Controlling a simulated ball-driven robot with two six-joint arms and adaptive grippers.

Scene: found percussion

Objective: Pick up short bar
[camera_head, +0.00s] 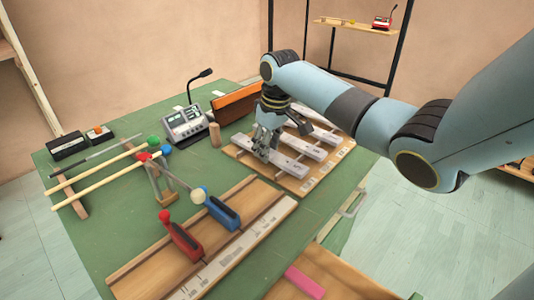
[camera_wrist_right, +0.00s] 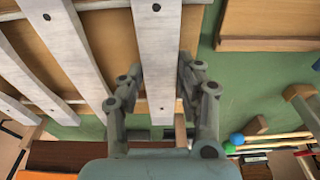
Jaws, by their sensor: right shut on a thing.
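Several pale grey metal bars lie side by side on a wooden frame on the green table. The short bar (camera_head: 285,162) is the one nearest the front in the head view. My right gripper (camera_head: 263,148) reaches down to the left end of this bar. In the right wrist view the bar (camera_wrist_right: 157,60) runs between the two fingers of the gripper (camera_wrist_right: 160,75), which is shut on it. The fingers hide part of its sides. The bar appears still level with its neighbours; I cannot tell whether it is raised. My left gripper is not in view.
A wooden rack (camera_head: 250,193) holds a red-handled (camera_head: 180,238) and a blue-handled tool (camera_head: 222,212) in front. A grey device (camera_head: 184,124) with a microphone and a wooden peg (camera_head: 215,134) stand left of the gripper. Mallets lie at left. A drawer holds a pink block (camera_head: 304,282).

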